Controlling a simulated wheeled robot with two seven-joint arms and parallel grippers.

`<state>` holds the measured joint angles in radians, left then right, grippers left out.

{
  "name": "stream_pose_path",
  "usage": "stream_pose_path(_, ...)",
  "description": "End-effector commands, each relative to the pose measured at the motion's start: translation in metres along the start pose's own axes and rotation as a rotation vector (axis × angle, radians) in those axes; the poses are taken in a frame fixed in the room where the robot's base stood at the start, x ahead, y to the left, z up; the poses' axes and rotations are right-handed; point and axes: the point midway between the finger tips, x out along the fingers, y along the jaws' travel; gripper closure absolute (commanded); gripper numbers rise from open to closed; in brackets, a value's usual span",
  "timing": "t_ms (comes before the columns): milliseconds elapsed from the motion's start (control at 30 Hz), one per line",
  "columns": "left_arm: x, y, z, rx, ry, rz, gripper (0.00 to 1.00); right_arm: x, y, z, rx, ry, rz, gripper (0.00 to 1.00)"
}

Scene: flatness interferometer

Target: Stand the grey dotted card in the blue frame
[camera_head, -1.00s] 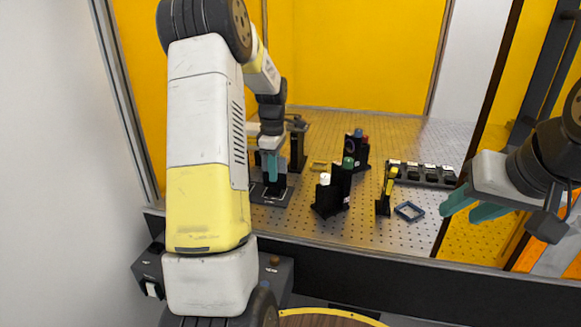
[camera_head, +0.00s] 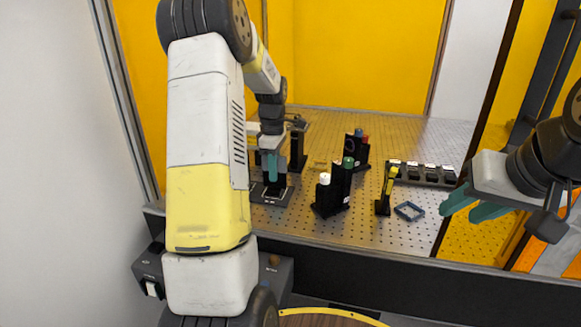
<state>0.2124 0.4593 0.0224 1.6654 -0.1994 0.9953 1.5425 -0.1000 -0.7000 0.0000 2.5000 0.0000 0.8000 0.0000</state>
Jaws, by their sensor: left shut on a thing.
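I cannot pick out the grey dotted card. My right gripper (camera_head: 468,206) is open and empty, in the air to the right of the blue frame.
A yellow-topped black stand (camera_head: 386,192) is just left of the frame. Black mounts with a white knob (camera_head: 324,179) and a green knob (camera_head: 348,162) stand mid-table. A black rack (camera_head: 424,174) lies behind the frame. My left arm covers much of the left.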

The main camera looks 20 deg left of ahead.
Motion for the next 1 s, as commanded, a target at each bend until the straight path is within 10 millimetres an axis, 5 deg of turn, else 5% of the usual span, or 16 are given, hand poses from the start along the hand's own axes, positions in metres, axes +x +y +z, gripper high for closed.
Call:
stream_pose_path(467,-0.001,0.000,0.000,0.000,0.000,0.001,1.00,0.000,0.000,0.000,0.000,0.000,0.000,0.64)
stream_pose_path(1000,-0.027,0.000,0.000,0.000,0.001,0.002,1.00,0.000,0.000,0.000,0.000,0.000,0.000,0.64)
